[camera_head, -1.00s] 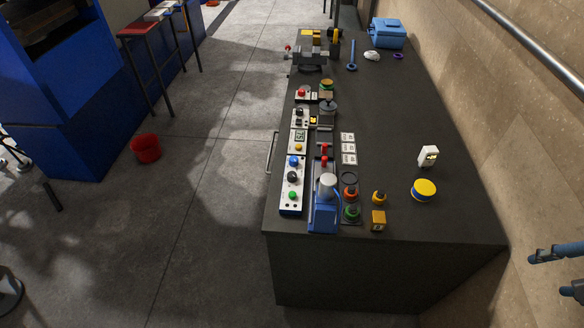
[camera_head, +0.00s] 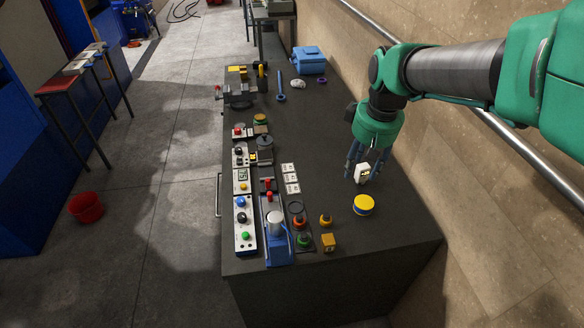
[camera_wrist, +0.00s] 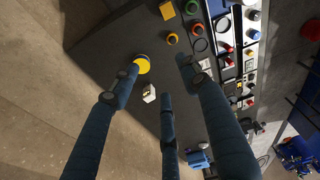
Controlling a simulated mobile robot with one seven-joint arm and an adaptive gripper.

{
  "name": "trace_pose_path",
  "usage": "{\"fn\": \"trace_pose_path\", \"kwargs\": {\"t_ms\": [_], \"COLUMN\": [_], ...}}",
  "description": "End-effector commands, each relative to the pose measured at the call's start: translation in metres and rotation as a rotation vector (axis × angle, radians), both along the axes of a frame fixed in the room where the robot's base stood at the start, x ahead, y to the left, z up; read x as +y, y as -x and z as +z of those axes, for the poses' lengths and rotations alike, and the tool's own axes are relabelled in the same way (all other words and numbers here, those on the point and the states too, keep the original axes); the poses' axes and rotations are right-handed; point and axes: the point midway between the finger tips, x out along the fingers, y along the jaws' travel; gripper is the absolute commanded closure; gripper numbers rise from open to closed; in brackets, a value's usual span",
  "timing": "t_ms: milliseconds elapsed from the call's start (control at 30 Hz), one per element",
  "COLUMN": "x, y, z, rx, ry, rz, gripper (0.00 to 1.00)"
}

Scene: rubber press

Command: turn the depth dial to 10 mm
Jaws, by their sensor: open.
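Several white control panels stand along the bench's left edge in the head view. The nearest panel (camera_head: 245,247) carries a blue button, a black knob (camera_head: 241,217) and a green button. A panel farther back carries another black knob (camera_head: 238,150). I cannot tell which knob is the depth dial, and no scale is readable. A small display (camera_head: 242,175) sits between them. My gripper (camera_head: 358,178) is open, fingers spread and pointing down, at the bench's right side, well apart from the panels. In the wrist view, its fingers (camera_wrist: 160,78) are empty.
A white block (camera_head: 362,174) and a yellow-topped round tin (camera_head: 363,205) are close to my gripper. A blue press (camera_head: 277,246), colored rings, a yellow cube (camera_head: 328,242) and white cards (camera_head: 290,179) stand beside the panels. The wall and rail border the right.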

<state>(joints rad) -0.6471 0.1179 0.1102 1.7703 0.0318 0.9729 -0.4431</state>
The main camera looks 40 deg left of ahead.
Motion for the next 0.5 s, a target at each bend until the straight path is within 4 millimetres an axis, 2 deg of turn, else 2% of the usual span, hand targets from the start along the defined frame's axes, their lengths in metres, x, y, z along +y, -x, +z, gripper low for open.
{"fn": "trace_pose_path", "kwargs": {"t_ms": [33, 267, 500], "x": [0.021, 0.103, 0.188], "y": [0.000, 0.008, 0.032], "z": [-0.004, -0.031, -0.069], "rx": [0.010, 0.041, 0.072], "ry": [0.009, 0.042, 0.076], "rz": [0.037, 0.193, 0.356], "gripper": [0.54, 0.54, 0.54]}}
